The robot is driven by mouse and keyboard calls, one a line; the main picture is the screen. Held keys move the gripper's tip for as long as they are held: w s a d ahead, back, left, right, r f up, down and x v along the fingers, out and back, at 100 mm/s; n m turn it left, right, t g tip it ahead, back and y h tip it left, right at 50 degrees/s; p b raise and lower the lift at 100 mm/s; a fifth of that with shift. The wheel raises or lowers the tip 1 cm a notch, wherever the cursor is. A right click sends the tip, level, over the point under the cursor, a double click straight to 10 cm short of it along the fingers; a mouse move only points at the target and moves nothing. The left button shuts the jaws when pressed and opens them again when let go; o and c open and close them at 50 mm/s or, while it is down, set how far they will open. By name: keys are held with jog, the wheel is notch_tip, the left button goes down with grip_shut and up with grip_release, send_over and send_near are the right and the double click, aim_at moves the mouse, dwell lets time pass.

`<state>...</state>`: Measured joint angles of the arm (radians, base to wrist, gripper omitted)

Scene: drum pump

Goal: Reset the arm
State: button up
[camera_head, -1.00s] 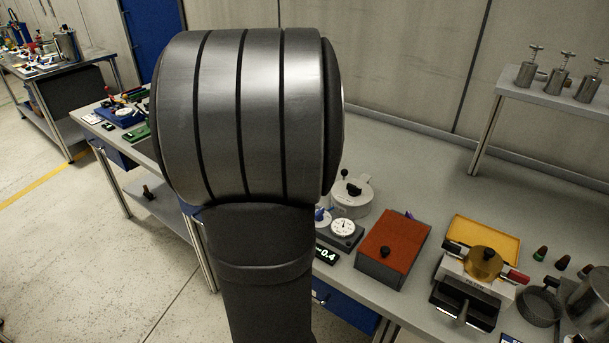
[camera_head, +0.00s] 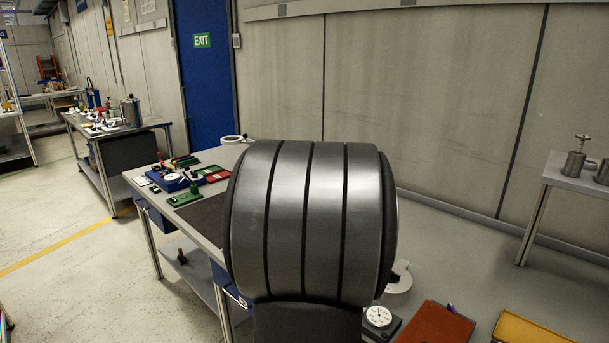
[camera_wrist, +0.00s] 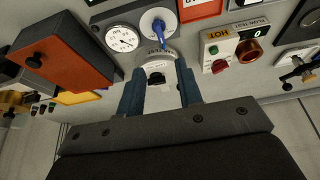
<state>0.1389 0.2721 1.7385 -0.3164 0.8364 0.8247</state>
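My gripper (camera_wrist: 160,72) shows in the wrist view with its two blue fingers apart and nothing held between them. In the head view a large grey joint of my own arm fills the middle and hides part of the bench (camera_head: 450,240). The gripper itself does not show in the head view.
In the wrist view, a gauge box (camera_wrist: 122,39) with a blue-handled knob, a red-topped box (camera_wrist: 62,50) and a HOT control box (camera_wrist: 232,48) surround the fingers. In the head view, a raised shelf (camera_head: 580,178) stands right, and small parts (camera_head: 185,185) lie left.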

jog(key=x, duration=1.3)
jog(key=shift+f, duration=0.15)
jog(key=v, duration=1.7)
jog(key=x, duration=1.7)
jog(key=shift+w, duration=0.15)
jog(key=m+g+h, duration=0.1)
jog(key=m, duration=0.3)
jog(key=m+g, duration=0.2)
jog(key=m, duration=0.3)
jog(key=shift+w+a, duration=0.1)
jog(key=shift+w, duration=0.05)
jog(key=shift+v, duration=1.2)
